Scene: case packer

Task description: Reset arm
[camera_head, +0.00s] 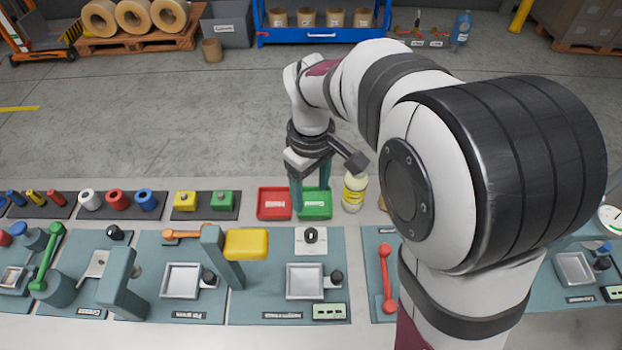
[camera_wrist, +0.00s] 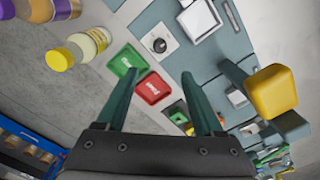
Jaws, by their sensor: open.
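My gripper (camera_head: 311,195) hangs pointing down over the far edge of the bench, in front of my arm. Its two green fingers are apart with nothing between them. In the head view the fingers overlap the red tray (camera_head: 271,204) and the green tray (camera_head: 316,208); their height above the trays is hard to tell. In the wrist view the open fingers of my gripper (camera_wrist: 160,78) frame the red tray (camera_wrist: 152,89), with the green tray (camera_wrist: 125,60) beside it. Both trays look empty.
A pale-yellow bottle (camera_head: 354,190) stands close right of the green tray. Yellow and green blocks (camera_head: 185,201) sit on a dark mat to the left. A post with a yellow pad (camera_head: 247,243) rises from the bench. Open grey floor (camera_head: 160,120) lies behind.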

